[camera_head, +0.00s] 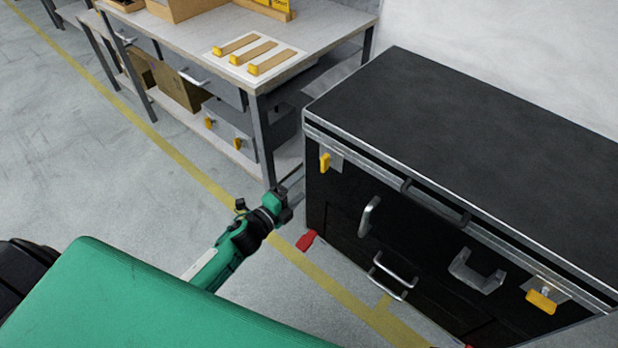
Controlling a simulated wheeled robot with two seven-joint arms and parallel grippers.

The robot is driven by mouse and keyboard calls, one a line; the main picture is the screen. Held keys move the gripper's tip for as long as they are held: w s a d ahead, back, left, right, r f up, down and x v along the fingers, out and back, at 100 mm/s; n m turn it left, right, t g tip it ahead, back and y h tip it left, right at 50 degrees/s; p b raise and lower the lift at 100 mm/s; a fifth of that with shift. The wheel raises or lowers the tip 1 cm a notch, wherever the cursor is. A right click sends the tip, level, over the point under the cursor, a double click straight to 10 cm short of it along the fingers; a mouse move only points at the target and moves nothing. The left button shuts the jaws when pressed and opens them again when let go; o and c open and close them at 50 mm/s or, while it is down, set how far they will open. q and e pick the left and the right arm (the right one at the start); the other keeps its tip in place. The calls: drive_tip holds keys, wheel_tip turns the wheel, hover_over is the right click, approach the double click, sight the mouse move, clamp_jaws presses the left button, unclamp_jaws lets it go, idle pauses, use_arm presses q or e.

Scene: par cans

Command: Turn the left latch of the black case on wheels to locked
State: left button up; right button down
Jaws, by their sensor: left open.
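The black case (460,140) stands at the right with its lid down, and silver trim runs along its upper edge. Its left latch (325,162) is a yellow tab on a metal plate near the front's left corner, standing upright. Its right latch (541,300) is a yellow tab lying level. My left gripper (284,205) is left of the case and below the left latch, apart from both. It is open, and nothing shows between its fingers. My right gripper is not in view.
A workbench (315,30) with a drawer and lower shelf stands behind, left of the case. Silver handles (369,216) stick out from the case front. A red caster part (306,240) shows at its lower left. Floor at left is clear, with a yellow line (190,168).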

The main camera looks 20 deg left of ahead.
use_arm(q)
drive_tip(key=shift+v, duration=1.75)
